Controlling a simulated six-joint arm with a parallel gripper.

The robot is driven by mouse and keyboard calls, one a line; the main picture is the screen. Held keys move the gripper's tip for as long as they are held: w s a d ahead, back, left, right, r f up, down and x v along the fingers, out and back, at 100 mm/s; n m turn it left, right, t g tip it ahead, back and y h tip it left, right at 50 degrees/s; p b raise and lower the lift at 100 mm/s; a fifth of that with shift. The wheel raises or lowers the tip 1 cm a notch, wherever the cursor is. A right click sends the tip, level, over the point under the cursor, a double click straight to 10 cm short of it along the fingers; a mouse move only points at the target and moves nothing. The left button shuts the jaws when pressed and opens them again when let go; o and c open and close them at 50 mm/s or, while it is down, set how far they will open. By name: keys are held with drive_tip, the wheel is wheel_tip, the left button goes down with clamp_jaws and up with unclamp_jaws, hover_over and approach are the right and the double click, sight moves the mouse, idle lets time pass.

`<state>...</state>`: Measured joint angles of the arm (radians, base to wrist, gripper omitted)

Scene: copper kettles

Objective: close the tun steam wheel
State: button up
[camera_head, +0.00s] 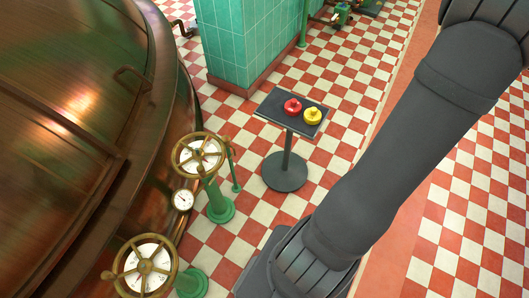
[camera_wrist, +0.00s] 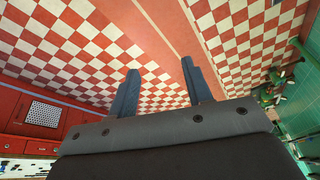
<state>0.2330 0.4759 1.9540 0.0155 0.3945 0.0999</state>
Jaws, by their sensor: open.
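Two brass spoked handwheels with white dial faces stand on green pedestals beside the copper vessel in the head view: an upper wheel (camera_head: 199,153) and a lower wheel (camera_head: 145,268) near the bottom edge. I cannot tell which is the tun steam wheel, nor how far either is turned. My gripper (camera_wrist: 158,65) is open and empty in the wrist view, its two blue-grey fingers apart over checkered floor. Neither of these wheels shows clearly between the fingers. The gripper itself is out of the head view.
A large copper vessel (camera_head: 70,110) fills the left, with a small gauge (camera_head: 182,200) beside it. A dark stand (camera_head: 286,172) holds a red button (camera_head: 292,106) and a yellow button (camera_head: 312,115). A green tiled pillar (camera_head: 238,40) stands behind. Red cabinets (camera_wrist: 40,112) show left in the wrist view.

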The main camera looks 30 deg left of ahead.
drive_tip(key=w+a+f+n+t+y, duration=0.2)
drive_tip(key=w+a+f+n+t, duration=0.2)
drive_tip(key=w+a+f+n, duration=0.7)
drive_tip(key=s+a+f+n+g+y, duration=0.1)
drive_tip(key=s+a+f+n+y, duration=0.15)
drive_tip(key=a, duration=0.55)
drive_tip(key=s+a+f+n+y, duration=0.2)
drive_tip(key=a+f+n+y, duration=0.15)
drive_tip(key=a, duration=0.45)
drive_tip(key=n+g+y, duration=0.9)
drive_tip(key=n+g, duration=0.2)
drive_tip(key=g, duration=0.4)
approach(198, 175)
drive_tip(key=w+d+r, duration=0.4)
drive_tip(key=d, duration=0.2)
drive_tip(key=x, duration=1.7)
drive_tip(key=shift+s, duration=0.35)
